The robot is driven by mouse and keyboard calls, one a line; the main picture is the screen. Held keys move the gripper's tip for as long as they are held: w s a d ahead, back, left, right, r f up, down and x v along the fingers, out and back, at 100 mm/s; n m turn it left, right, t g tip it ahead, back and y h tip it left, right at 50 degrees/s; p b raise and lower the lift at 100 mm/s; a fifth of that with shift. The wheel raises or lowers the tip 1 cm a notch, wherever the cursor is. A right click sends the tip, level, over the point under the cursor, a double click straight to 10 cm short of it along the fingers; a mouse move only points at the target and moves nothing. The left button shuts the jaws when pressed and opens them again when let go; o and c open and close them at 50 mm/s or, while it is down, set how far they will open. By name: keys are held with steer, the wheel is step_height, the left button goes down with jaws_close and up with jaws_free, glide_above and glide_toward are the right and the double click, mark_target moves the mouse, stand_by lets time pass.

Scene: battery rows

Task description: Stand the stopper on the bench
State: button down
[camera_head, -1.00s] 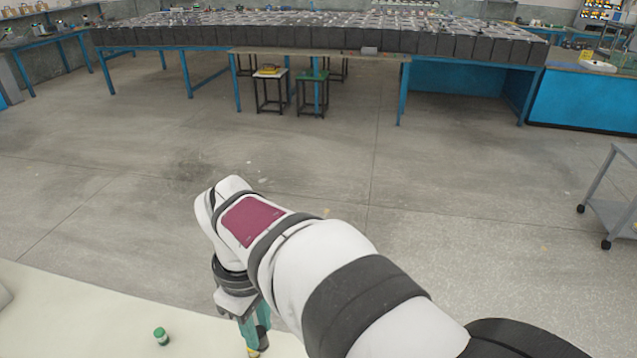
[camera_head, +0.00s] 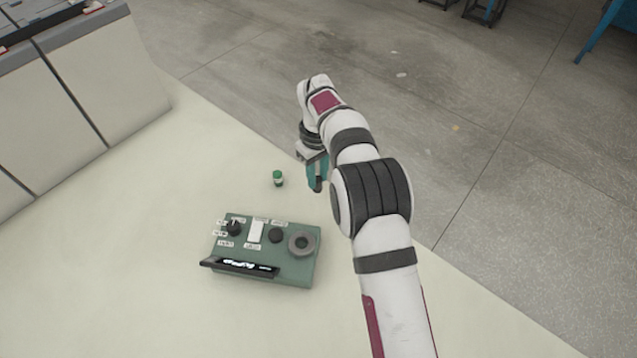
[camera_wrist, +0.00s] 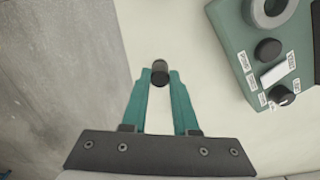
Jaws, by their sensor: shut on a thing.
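My gripper (camera_head: 317,184) is at the bench's right edge side in the head view, its teal fingers pointing down. In the wrist view the gripper (camera_wrist: 160,78) is shut on a small dark cylinder (camera_wrist: 159,72), which I take for the stopper. The stopper sits upright-looking between the fingertips, seen from above. Its lower end is hidden, so I cannot tell whether it touches the bench (camera_head: 130,270). The pale bench top also shows in the wrist view (camera_wrist: 175,30).
A grey-topped cabinet (camera_head: 100,90) stands far left. Bare bench lies left of the box.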

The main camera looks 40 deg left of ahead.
mark_target(318, 179)
steer(key=shift+f, duration=2)
steer(key=c, duration=0.7)
jaws_free()
